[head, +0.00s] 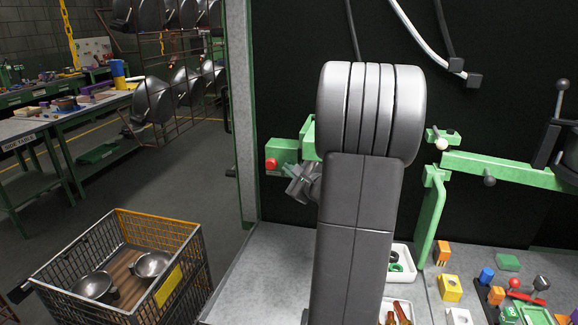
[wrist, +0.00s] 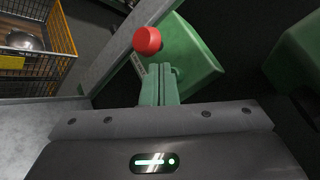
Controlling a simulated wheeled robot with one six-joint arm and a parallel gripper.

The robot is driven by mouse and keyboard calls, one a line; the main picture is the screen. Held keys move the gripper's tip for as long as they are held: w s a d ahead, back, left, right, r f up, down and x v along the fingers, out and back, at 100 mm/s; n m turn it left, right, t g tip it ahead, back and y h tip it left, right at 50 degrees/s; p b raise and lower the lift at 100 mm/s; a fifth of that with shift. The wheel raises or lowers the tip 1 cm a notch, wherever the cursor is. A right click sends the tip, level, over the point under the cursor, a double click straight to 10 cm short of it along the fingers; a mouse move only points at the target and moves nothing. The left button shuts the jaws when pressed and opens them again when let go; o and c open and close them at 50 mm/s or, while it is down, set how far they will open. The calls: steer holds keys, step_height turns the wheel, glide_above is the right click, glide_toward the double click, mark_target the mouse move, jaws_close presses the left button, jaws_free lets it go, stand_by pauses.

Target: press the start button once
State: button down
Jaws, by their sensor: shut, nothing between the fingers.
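The start button is a round red knob (head: 271,164) on a green box (head: 286,150) at the left side of the dark panel, left of my arm. In the wrist view the red button (wrist: 147,40) sticks out from the green box (wrist: 192,62). My gripper's fingers (wrist: 160,70) are together, with nothing between them. In that picture their tips lie just below and slightly right of the button, with a small gap showing. In the head view my gripper (head: 300,186) is partly hidden by my arm, to the lower right of the button.
A grey upright post (head: 240,110) edges the panel. A green bracket arm (head: 510,170), white trays and coloured blocks are on the right. The grey bench top left of my arm is clear.

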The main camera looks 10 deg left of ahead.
steer(key=shift+w, duration=0.5)
stand_by(0.5)
steer(key=shift+s+b, duration=0.2)
steer(key=shift+b, duration=0.1)
steer(key=shift+s+b, duration=0.35)
steer(key=shift+s, duration=0.35)
steer(key=s+b, duration=0.2)
steer(key=s, duration=0.3)
steer(key=shift+a, duration=0.1)
steer(key=shift+w, duration=0.15)
stand_by(0.6)
